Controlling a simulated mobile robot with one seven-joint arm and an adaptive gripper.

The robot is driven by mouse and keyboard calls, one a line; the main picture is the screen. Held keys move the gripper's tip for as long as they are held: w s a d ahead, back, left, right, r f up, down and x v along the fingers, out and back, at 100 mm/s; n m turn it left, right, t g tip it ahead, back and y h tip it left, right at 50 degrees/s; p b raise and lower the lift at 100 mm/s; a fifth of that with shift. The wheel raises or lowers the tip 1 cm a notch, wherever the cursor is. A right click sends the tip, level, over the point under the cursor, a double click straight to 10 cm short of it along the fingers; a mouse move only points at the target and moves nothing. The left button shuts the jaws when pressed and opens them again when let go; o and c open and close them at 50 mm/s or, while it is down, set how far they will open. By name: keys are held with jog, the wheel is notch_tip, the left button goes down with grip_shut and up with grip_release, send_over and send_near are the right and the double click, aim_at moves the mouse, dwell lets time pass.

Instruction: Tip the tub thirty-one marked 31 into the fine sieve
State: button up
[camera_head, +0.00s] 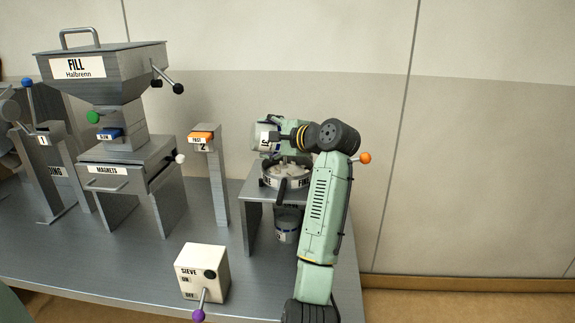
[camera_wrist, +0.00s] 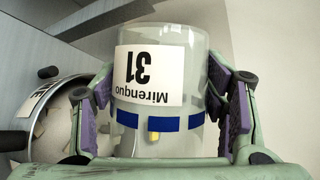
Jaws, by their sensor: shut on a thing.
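My gripper (camera_wrist: 160,88) is shut on a clear tub (camera_wrist: 196,60) with a blue dashed band. Its label reads "Mirenquo 31" upside down in the wrist view. In the head view the tub (camera_head: 262,128) is tipped about on its side above the sieve. A small yellow bit shows low in the tub; I cannot tell whether anything else is inside. The round metal sieve (camera_head: 283,184) stands below, with pale pieces in it and "FINE" partly readable on its front. Its rim (camera_wrist: 14,140) also shows at the left of the wrist view. My arm covers the sieve's right side.
Another tub (camera_head: 287,226) stands under the sieve's stand. A sieve switch box (camera_head: 203,270) with a purple-knobbed lever is in front. A post marked 2 (camera_head: 203,138) and the fill hopper (camera_head: 110,75) stand to the left. Bench top (camera_head: 130,265) is clear around the switch box.

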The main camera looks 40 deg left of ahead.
jog(key=shift+w+d+r+m+y, duration=0.2)
jog(key=shift+w+r+m+y, duration=0.1)
jog(key=shift+m, duration=0.1)
dwell(0.6)
